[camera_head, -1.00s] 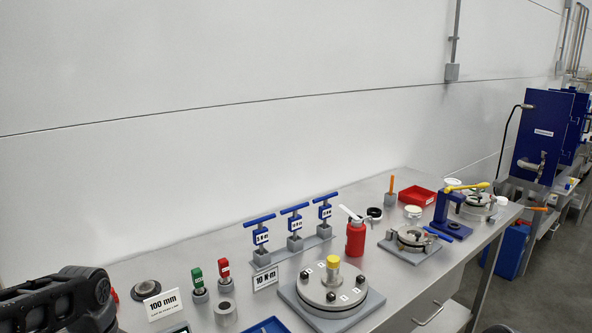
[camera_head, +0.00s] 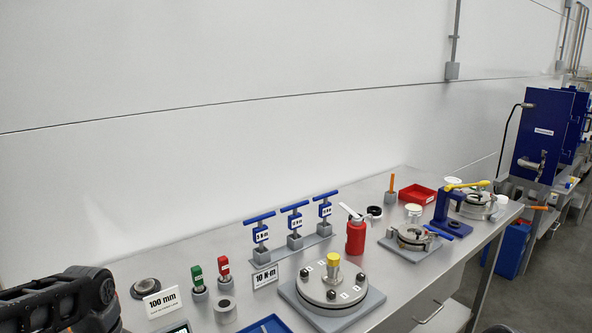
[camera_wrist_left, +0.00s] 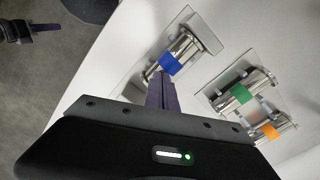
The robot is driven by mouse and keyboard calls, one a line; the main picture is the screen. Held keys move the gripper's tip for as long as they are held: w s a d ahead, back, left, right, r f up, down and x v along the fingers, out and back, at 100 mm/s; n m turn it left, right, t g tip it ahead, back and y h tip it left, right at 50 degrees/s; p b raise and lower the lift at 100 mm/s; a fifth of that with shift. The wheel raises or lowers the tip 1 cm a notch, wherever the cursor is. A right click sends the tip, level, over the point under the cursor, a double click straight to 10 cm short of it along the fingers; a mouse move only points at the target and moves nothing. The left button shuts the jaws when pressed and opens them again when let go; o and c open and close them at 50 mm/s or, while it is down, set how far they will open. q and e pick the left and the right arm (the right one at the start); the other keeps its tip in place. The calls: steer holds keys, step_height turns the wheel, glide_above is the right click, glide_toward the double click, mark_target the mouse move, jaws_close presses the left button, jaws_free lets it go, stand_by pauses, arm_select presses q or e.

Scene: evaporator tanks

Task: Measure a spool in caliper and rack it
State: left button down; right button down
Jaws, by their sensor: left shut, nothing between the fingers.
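In the left wrist view my left gripper (camera_wrist_left: 163,92) is shut and empty, its fingertips close to a metal spool with a blue band (camera_wrist_left: 169,62). Whether they touch it I cannot tell. The blue-banded spool lies tilted in the picture on a pale plate with a grey block at one end. To its right, a spool with a green band (camera_wrist_left: 239,95) and one with an orange band (camera_wrist_left: 269,131) lie side by side on another pale holder. In the head view only part of my left arm shows at lower left; the spools are out of that view. What looks like my right gripper (camera_wrist_left: 42,28) is at upper left, its jaws unclear.
The steel bench carries a 100 mm sign (camera_head: 161,303), red (camera_head: 224,266) and green (camera_head: 197,277) gauges, blue T-handles (camera_head: 294,222), a round flange (camera_head: 331,288), a red bottle (camera_head: 356,236) and a red tray (camera_head: 417,194). A pale wall stands behind.

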arm_select(q)
steer(key=shift+w+d, duration=0.25)
steer(key=shift+d, duration=0.15)
steer(key=shift+r, duration=0.1)
steer(key=shift+r+p, duration=2.4)
steer(key=shift+r, duration=0.55)
